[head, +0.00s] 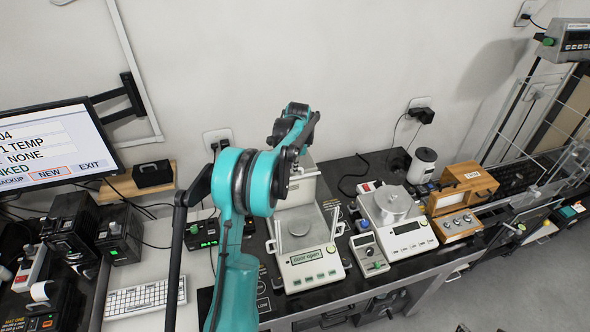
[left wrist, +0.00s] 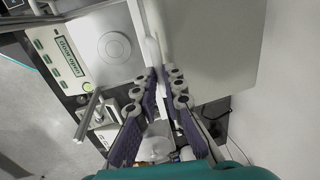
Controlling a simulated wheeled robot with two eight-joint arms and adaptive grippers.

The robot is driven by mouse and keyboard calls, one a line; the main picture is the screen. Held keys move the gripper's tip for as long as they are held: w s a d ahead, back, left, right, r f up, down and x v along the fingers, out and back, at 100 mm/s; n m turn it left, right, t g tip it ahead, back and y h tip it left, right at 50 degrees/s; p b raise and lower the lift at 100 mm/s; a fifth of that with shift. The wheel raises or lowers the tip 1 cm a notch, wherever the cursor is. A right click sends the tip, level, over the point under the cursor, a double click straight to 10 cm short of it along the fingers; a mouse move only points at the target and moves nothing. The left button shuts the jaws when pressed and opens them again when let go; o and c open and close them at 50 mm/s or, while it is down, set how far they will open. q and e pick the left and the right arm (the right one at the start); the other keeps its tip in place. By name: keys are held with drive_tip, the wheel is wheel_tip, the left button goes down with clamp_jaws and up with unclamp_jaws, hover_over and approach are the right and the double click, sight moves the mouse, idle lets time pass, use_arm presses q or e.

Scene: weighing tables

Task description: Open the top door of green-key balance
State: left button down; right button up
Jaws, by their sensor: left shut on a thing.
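The green-key balance (head: 312,272) stands in the middle of the counter in the head view, with green keys and a display reading "door open". Its round pan (head: 299,228) shows from above. In the left wrist view the balance (left wrist: 62,50) is at upper left, its pan (left wrist: 114,47) beside a pale flat panel (left wrist: 215,40), which looks like the top door. My left gripper (left wrist: 160,72) is shut at a slim white handle-like part (left wrist: 152,50) at the panel's edge. In the head view my arm hides the fingertips and part of the balance's rear. My right gripper is out of view.
A wooden weight box (head: 458,224) is open further right. A keyboard (head: 145,298) and a monitor (head: 52,145) are at left.

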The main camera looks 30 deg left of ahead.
use_arm(q)
drive_tip(key=c, duration=1.6)
unclamp_jaws()
wheel_tip(320, 180, up, 12)
drive_tip(key=s+d, duration=0.1)
drive_tip(key=shift+s+d, duration=0.3)
drive_tip(key=shift+d, duration=0.1)
drive_tip(key=shift+f, duration=0.1)
